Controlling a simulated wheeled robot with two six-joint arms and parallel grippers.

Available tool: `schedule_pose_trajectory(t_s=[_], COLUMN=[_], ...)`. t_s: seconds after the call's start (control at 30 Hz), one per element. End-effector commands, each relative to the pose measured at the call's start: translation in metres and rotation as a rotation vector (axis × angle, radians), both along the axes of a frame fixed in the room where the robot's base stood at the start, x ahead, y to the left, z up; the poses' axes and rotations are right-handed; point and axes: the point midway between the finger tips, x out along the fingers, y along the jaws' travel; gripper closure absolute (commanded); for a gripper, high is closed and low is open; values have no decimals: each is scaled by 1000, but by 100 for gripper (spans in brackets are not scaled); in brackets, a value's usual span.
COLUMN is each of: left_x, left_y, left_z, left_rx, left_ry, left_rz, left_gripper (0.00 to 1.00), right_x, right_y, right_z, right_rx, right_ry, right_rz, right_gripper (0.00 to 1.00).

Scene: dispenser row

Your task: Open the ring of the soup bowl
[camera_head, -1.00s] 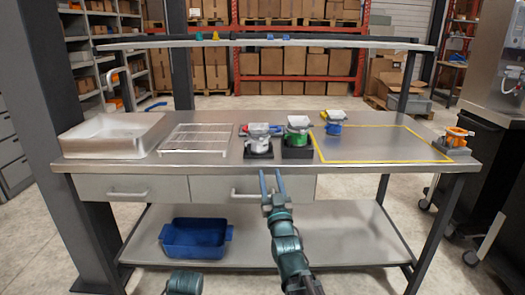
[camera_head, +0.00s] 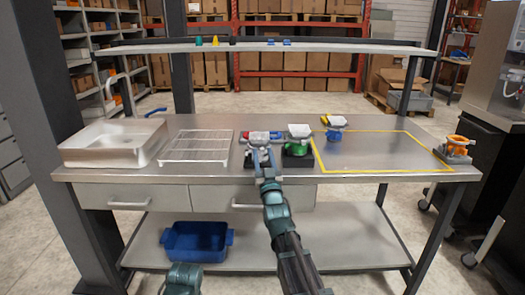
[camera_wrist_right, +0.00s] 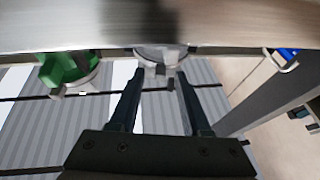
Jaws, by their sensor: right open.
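A grey-white ringed piece (camera_head: 259,137) stands on a dark base near the table's front edge, partly hidden by my right gripper. It looks like the soup bowl, though no label shows. In the right wrist view the pale round piece (camera_wrist_right: 160,52) has a small grey tab pointing towards my gripper. My right gripper (camera_head: 263,154) is open in front of it. In the wrist view its fingertips (camera_wrist_right: 160,73) lie on either side of the tab, and I cannot tell whether they touch it. My left gripper is out of view.
A blue one (camera_head: 335,134) and an orange one (camera_head: 456,147) are farther right. A wire rack (camera_head: 197,147) and white basin (camera_head: 113,143) lie left.

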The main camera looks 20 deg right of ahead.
Motion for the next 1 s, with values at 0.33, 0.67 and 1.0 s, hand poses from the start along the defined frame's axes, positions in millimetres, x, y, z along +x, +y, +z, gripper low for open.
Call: schedule_pose_trajectory(t_s=[0.33,0.67,1.0], left_x=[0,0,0], left_y=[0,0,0], left_z=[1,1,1], left_rx=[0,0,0], left_ry=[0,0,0], left_rz=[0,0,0], left_gripper=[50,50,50], right_x=[2,2,2], right_y=[0,0,-4], right_z=[1,1,2], right_rx=[0,0,-2], right_ry=[0,0,-8], right_rz=[0,0,27], right_gripper=[63,100,100])
